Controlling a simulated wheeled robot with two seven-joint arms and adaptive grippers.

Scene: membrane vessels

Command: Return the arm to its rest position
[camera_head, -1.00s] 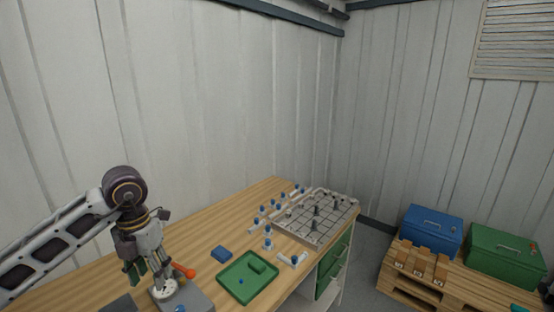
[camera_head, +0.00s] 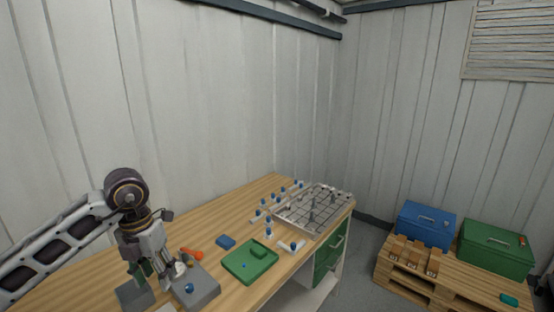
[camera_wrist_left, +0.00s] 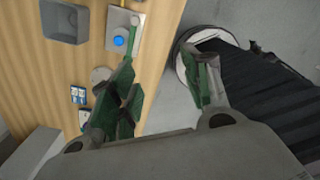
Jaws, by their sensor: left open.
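My left arm comes in from the left in the head view, bent down at a dark round joint. Its gripper (camera_head: 150,274) is open and hangs over the near left part of the wooden workbench (camera_head: 205,232). It overlaps a grey box with a blue button (camera_head: 190,287) and a dark grey block (camera_head: 134,294). In the left wrist view the two green-padded fingers (camera_wrist_left: 165,75) are spread, with nothing seen between them. The bench edge and the floor show beyond them. My right gripper is not in view.
A green tray (camera_head: 249,274), blue block (camera_head: 225,242), orange-handled item (camera_head: 191,252) and several blue-topped fittings stand on the bench. A gridded grey plate (camera_head: 312,211) lies at its far end. A pallet (camera_head: 405,274) holds a blue box (camera_head: 426,224) and green box (camera_head: 495,249).

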